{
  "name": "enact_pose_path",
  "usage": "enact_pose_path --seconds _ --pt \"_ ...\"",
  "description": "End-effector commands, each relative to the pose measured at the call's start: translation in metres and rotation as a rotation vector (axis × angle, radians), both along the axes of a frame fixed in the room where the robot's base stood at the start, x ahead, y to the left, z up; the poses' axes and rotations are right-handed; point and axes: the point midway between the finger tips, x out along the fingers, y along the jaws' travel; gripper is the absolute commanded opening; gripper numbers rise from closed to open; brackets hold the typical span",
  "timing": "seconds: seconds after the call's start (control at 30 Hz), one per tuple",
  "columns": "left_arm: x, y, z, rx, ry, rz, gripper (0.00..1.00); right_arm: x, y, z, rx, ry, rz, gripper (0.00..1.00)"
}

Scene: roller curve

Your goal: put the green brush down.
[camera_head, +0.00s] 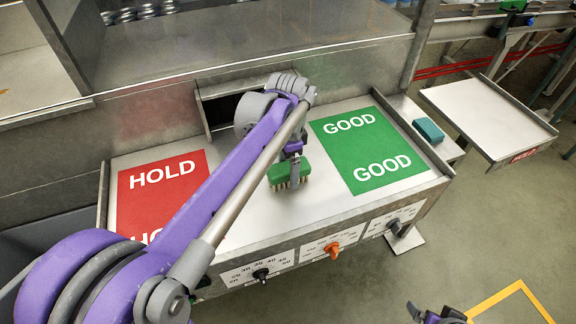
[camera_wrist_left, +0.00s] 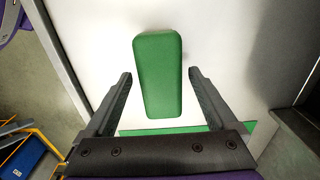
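The green brush (camera_head: 302,171) stands bristles down on the pale bench top, between the red HOLD panel and the green GOOD panel. Its smooth green back (camera_wrist_left: 158,75) fills the middle of the left wrist view. My left gripper (camera_head: 293,172) is low over the brush. In the wrist view its two fingers (camera_wrist_left: 160,76) are apart, one on each side of the brush, with a visible gap on both sides. My right gripper (camera_head: 437,314) shows only in part at the bottom edge, and its fingers cannot be made out.
The red HOLD panel (camera_head: 150,190) is left and the green GOOD panel (camera_head: 365,150) right. A teal block (camera_head: 428,130) sits on a small ledge beyond GOOD. Knobs (camera_head: 333,250) line the bench front. A metal wall with a dark opening stands behind.

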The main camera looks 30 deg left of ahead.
Motion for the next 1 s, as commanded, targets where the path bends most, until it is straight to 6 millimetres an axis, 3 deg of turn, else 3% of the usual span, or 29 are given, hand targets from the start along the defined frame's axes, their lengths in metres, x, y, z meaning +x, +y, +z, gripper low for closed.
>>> enact_pose_path --seconds 0.37,0.8,1.0 --pt "0.0 0.0 0.008 0.0 -0.001 0.0 0.92 0.001 0.0 0.004 0.0 -0.003 0.0 0.92" --pt "0.0 0.0 0.094 0.0 -0.001 0.0 0.92 0.005 0.0 0.012 0.0 -0.01 0.0 0.92" --pt "0.0 0.0 0.119 0.0 0.0 0.0 0.92 0.006 0.0 0.015 0.0 -0.012 0.0 0.92"
